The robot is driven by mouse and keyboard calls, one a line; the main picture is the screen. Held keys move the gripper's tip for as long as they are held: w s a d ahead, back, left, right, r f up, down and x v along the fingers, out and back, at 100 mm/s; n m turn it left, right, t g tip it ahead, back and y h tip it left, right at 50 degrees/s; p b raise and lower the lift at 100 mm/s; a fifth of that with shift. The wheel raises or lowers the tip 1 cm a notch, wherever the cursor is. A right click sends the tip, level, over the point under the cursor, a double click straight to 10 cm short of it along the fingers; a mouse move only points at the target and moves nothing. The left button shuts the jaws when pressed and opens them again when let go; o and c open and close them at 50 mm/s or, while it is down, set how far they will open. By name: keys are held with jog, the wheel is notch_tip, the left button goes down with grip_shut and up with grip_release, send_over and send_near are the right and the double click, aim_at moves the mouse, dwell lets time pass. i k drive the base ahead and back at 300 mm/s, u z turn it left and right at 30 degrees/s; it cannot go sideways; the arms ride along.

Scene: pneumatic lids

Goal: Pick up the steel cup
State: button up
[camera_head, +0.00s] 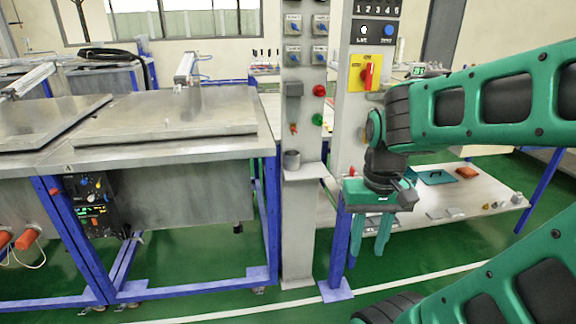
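The steel cup (291,160) is a small grey cup. It stands upright on a small ledge (305,173) on the front of the grey control post. My gripper (368,248) hangs to the right of the cup and lower, with its two green fingers pointing down. The fingers are apart with a gap between them, and nothing shows in the gap. My gripper is clear of the cup and does not touch it. No part of the cup is covered by my arm.
A steel tank table with a flat lid (165,115) stands left of the post. A low bench (440,205) with small items lies behind my gripper. Green floor is open in front.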

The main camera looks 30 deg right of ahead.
aim_at(292, 161)
jog(key=u, duration=1.9)
jog(key=k, duration=1.4)
jog(key=z, duration=1.55)
jog(key=i, duration=1)
jog(key=u, duration=0.05)
